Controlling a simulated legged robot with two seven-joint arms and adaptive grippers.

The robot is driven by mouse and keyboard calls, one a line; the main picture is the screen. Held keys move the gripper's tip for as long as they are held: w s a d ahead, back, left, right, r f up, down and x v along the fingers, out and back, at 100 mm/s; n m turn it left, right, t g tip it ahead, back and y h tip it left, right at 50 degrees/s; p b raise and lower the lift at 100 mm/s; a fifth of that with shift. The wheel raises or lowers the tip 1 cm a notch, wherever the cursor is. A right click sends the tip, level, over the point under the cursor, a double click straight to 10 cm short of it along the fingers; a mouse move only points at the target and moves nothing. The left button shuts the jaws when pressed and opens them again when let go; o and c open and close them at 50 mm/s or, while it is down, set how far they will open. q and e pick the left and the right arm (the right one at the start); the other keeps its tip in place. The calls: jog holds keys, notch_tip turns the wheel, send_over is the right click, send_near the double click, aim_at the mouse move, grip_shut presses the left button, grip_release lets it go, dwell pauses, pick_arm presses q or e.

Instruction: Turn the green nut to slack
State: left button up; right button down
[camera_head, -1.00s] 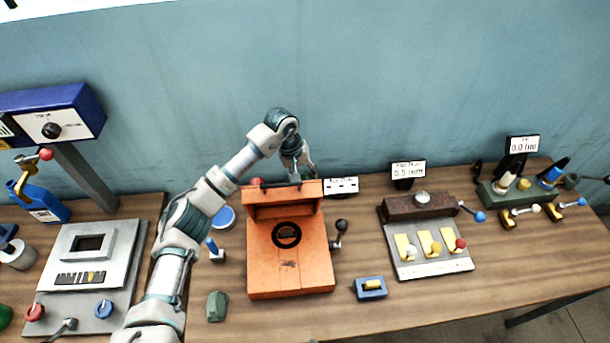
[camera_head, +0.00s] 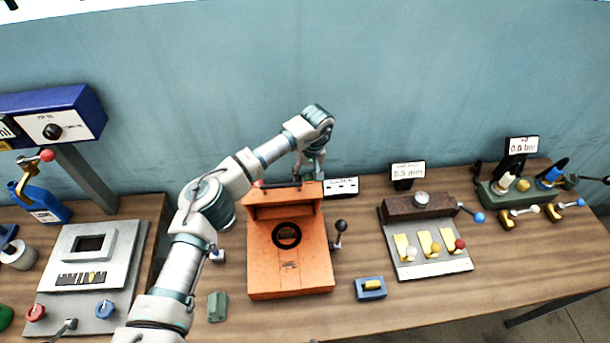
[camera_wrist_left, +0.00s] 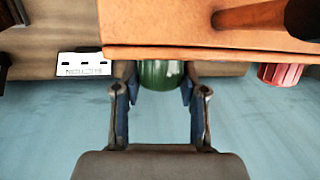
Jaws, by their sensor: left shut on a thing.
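The green nut (camera_wrist_left: 160,74) shows in the left wrist view, directly under the edge of an orange body, and its far part is hidden there. My left gripper (camera_wrist_left: 160,92) has one finger on each side of the nut and is shut on it. In the head view my left gripper (camera_head: 313,170) is behind the back right corner of the orange box (camera_head: 290,270), and the nut is hidden there. My right gripper is not in view.
A red knob (camera_wrist_left: 280,74) sits beside the nut. A white label block (camera_head: 341,186) stands close to the right of the gripper. A black-knobbed lever (camera_head: 340,228) is on the box's right side. A blue block (camera_head: 370,288) lies at front right.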

pick_arm(q)
jog(key=shift+r+n+y, duration=0.1)
jog(key=shift+n+y, duration=0.2)
jog(key=shift+y, duration=0.4)
jog(key=shift+g, duration=0.3)
jog(key=o, duration=1.2)
jog(key=shift+d, duration=0.15)
jog(key=shift+c, duration=0.2)
jog(key=v, duration=0.7)
jog(key=shift+d, duration=0.35)
jog(key=shift+w+a+r, duration=0.1)
jog(key=shift+w, duration=0.1)
